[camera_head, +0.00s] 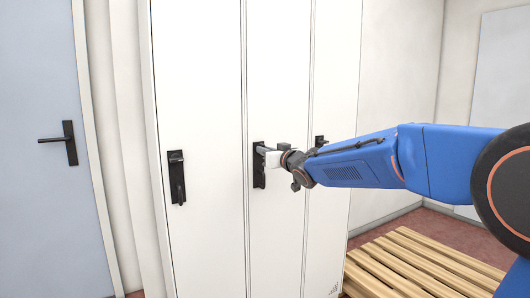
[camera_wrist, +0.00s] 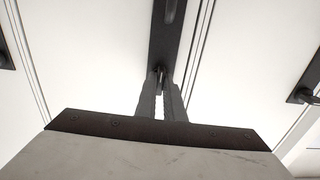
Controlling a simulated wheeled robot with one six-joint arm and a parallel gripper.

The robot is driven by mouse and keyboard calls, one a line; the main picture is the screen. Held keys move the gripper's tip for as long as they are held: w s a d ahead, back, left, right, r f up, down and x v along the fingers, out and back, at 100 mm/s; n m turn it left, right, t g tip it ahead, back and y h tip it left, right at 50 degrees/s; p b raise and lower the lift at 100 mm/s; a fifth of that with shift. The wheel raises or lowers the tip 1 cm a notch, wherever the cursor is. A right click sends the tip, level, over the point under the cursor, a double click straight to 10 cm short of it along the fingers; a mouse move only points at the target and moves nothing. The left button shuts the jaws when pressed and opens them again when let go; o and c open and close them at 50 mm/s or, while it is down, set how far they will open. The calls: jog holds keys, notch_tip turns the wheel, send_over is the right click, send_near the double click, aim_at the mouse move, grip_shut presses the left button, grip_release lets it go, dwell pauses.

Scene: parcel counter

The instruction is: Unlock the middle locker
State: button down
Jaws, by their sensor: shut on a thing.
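The middle locker (camera_head: 277,80) is a tall white door, and it looks closed. Its black lock plate (camera_head: 258,181) stands upright on the left side of the door, partly hidden behind my gripper (camera_head: 264,152). In the wrist view, the plate (camera_wrist: 167,45) runs down to my gripper's two grey fingers (camera_wrist: 162,92). A dark handle (camera_wrist: 170,9) shows above on the plate. My gripper is shut on a small dark lock piece (camera_wrist: 161,74) at the plate's lower part. I cannot tell whether it is a key or a knob, or how far it is turned.
The left locker (camera_head: 200,80) has a black handle plate (camera_head: 176,178), and the right locker (camera_head: 336,70) has another (camera_head: 320,140). A blue-grey door (camera_head: 35,90) stands at far left.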

jog(key=shift+f, duration=0.1)
jog(key=c, duration=1.9)
grip_release()
jog(key=shift+o, duration=0.2)
jog(key=v, duration=1.7)
jog(key=shift+s+d, duration=0.15)
